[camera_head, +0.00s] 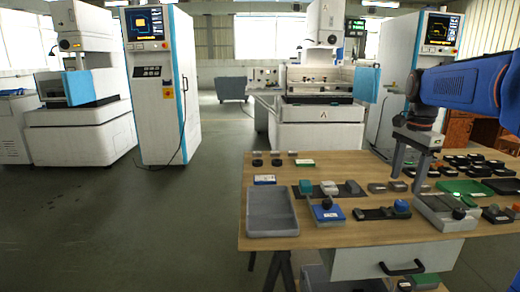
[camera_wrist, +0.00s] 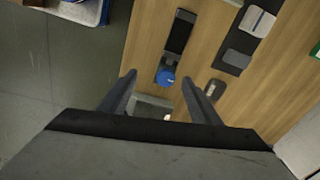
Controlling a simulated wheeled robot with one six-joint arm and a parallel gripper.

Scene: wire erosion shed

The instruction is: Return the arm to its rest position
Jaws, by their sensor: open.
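My gripper (camera_head: 407,184) hangs over the right part of the wooden table (camera_head: 335,240), fingers pointing down, at the end of my blue arm. Its fingers are apart and nothing shows between them in the head view. In the wrist view my gripper (camera_wrist: 158,79) also shows two spread dark fingers with the table top beyond. A blue round knob (camera_wrist: 165,77) on a dark block and a grey box edge (camera_wrist: 150,103) lie beyond the fingers. I cannot tell the exact height of the fingertips above the table.
An empty grey tray (camera_head: 272,212) stands at the table's left front. A grey open box (camera_head: 446,213) and a green tray (camera_head: 466,187) lie on the right. Small blocks and tools fill the middle. White machines (camera_head: 158,85) stand behind; the floor at left is clear.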

